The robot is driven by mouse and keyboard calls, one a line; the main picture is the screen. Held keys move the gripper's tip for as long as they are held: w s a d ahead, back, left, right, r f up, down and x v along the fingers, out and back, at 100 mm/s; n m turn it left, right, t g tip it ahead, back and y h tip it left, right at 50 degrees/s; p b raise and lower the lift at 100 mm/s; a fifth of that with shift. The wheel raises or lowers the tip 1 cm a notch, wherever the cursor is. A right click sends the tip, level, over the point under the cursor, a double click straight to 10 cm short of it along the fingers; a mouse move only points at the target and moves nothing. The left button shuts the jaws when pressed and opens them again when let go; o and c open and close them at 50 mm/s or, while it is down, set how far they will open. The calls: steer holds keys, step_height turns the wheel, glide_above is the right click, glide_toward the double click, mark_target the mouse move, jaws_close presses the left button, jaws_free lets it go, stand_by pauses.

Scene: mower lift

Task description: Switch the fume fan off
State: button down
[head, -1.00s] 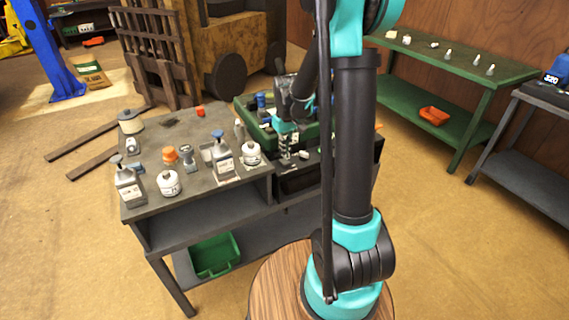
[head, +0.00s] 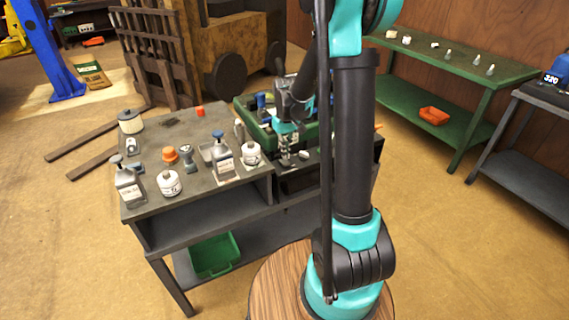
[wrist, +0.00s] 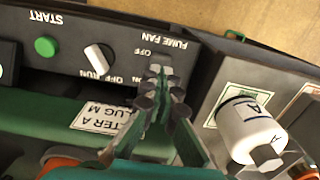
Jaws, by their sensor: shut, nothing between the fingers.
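My gripper (wrist: 158,92) is shut and empty. In the wrist view its fingertips are over the dark control panel (wrist: 125,32), at the FUME FAN label with OFF beside it, both upside down. The fingers cover the spot below that label, so the fan switch and its setting are hidden. I cannot tell whether the tips touch the panel. In the head view my gripper (head: 287,158) is low at the front of the green machine (head: 255,130) on the bench; the panel is too small to read there.
In the wrist view a white knob (wrist: 97,58) with OFF and RUN marks and a green START button (wrist: 46,46) are left of the fingers. A white cylinder (wrist: 250,131) stands close on the right. Bottles (head: 222,158) and a grey bench (head: 150,205) are left in the head view.

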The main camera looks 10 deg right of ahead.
mark_target(286, 162)
steer(key=shift+f, duration=1.25)
stand_by(0.6)
steer(key=shift+r, duration=3.5)
steer(key=s+d+f+m+t, duration=0.1)
steer(key=s+d+t, duration=0.1)
steer(key=s, duration=0.9)
steer(key=s+d+f+m+t, duration=0.2)
steer(key=s, duration=0.9)
steer(key=shift+f+m, duration=0.25)
steer(key=shift+m, duration=0.05)
